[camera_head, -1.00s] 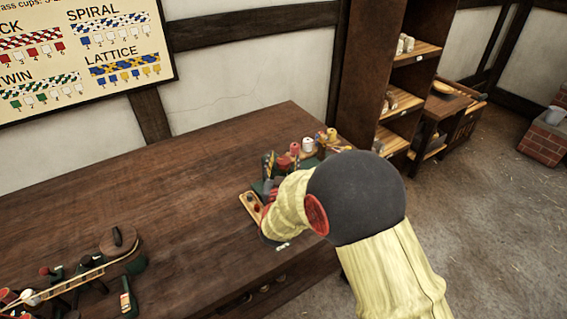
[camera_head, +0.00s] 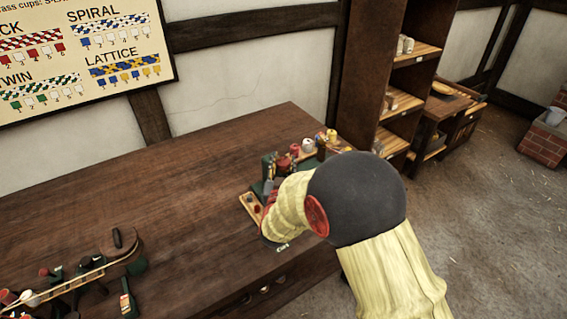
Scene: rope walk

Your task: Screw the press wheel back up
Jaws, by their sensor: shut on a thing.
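The dark green press (camera_head: 268,165) stands near the right end of the wooden workbench. My arm, in a pale yellow sleeve with a dark round joint, reaches over the bench from the right and covers much of the press. My gripper (camera_head: 268,188) is at the press, only a small grey and red part of it showing beside the sleeve. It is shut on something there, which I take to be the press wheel. The wheel itself and the fingertips are hidden, so I cannot make out the grip or the wheel's height.
A small wooden tray (camera_head: 250,209) lies just left of my gripper. Red, white and yellow spools (camera_head: 308,146) stand behind the press. The middle of the workbench (camera_head: 150,190) is clear.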

